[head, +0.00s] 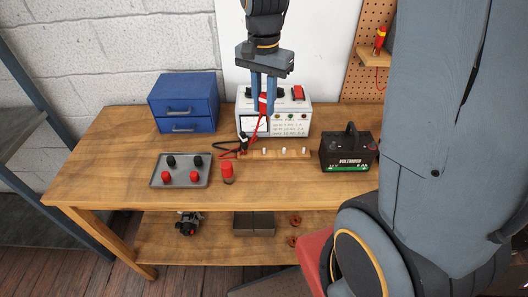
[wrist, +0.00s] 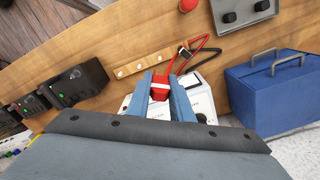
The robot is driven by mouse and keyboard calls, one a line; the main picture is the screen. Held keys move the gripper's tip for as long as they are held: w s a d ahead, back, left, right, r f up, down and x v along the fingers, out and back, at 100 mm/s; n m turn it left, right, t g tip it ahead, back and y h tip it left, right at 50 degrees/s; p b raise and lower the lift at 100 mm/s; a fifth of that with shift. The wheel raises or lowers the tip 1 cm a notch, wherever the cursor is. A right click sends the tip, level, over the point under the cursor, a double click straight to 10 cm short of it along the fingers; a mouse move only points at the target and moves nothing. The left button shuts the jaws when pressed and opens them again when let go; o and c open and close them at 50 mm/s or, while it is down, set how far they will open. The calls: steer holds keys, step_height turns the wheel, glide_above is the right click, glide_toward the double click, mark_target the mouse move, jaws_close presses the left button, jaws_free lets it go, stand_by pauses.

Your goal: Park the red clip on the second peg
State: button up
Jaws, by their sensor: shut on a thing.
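My gripper (head: 264,104) is shut on the red clip (head: 263,98) and holds it up in front of the white tester. In the wrist view the red clip (wrist: 160,88) sits between the two blue fingers, with a red cable running off it. The wooden peg rail (head: 275,154) lies on the bench below, with bare white pegs (head: 284,150) in a row. A black clip (head: 243,146) is at the rail's left end; it also shows in the wrist view (wrist: 184,53). The clip is apart from the pegs.
The white tester (head: 300,124) stands behind the rail. A black battery (head: 346,152) is right of it. A blue drawer box (head: 184,103), a grey tray (head: 181,183) with knobs and a red cylinder (head: 228,174) are to the left. The bench's front left is clear.

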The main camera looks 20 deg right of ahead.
mark_target(264, 113)
step_height(264, 113, down, 11)
steer(key=b, duration=0.4)
steer(key=shift+r, duration=0.2)
steer(key=shift+f, duration=0.15)
steer(key=shift+f+b, duration=0.7)
steer(key=shift+f, duration=0.3)
steer(key=o, duration=0.8)
steer(key=shift+o, duration=0.2)
step_height(264, 113, up, 9)
steer(key=p, duration=0.7)
steer(key=shift+f, duration=0.25)
